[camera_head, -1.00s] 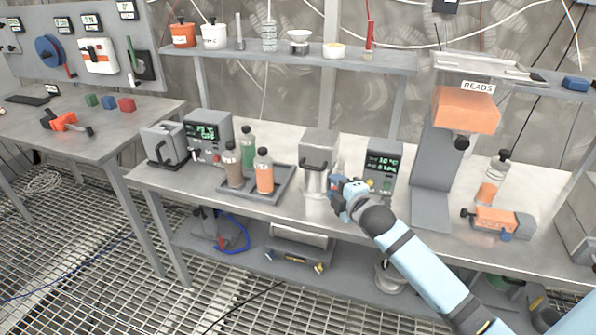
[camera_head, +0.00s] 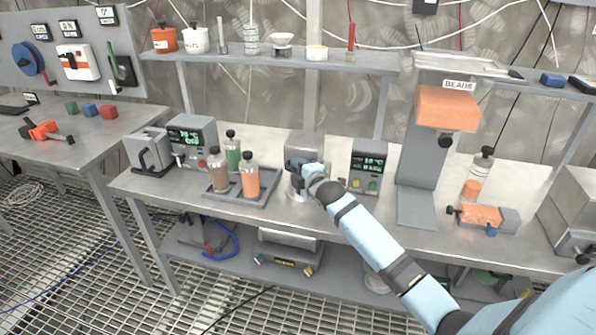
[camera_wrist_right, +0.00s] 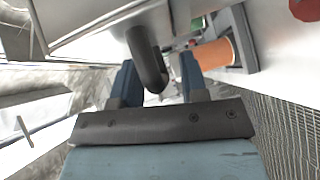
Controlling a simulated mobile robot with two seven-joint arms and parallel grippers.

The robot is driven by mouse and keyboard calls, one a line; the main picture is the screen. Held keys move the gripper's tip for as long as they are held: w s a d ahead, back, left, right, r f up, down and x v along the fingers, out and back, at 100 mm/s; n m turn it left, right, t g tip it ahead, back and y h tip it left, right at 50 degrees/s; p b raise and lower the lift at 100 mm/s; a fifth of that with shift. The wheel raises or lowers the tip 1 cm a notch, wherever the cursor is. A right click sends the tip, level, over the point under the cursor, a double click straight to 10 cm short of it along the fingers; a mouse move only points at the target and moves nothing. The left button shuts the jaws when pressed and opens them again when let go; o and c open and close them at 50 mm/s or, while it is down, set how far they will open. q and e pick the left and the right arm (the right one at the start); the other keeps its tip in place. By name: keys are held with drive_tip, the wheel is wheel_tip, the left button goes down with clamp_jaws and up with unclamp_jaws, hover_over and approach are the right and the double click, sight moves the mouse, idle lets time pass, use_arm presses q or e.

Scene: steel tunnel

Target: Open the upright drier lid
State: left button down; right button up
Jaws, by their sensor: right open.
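The upright drier (camera_head: 305,145) is a grey metal box on the bench, and its lid looks closed. Its dark curved handle (camera_wrist_right: 148,60) shows in the right wrist view. My right gripper (camera_head: 297,168) is at the drier's front and hides the handle and much of the lower body in the head view. In the right wrist view the gripper (camera_wrist_right: 160,78) is open, with its blue fingers on either side of the handle. Whether a finger touches the handle I cannot tell. My left gripper is not in view.
Left of the drier, a tray (camera_head: 262,196) holds bottles. A control box with a green display (camera_head: 368,168) stands close on the right, then a bead dispenser (camera_head: 420,170). A shelf (camera_head: 345,63) runs above the back of the bench.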

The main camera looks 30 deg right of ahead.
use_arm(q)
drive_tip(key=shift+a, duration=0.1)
use_arm(e)
clamp_jaws()
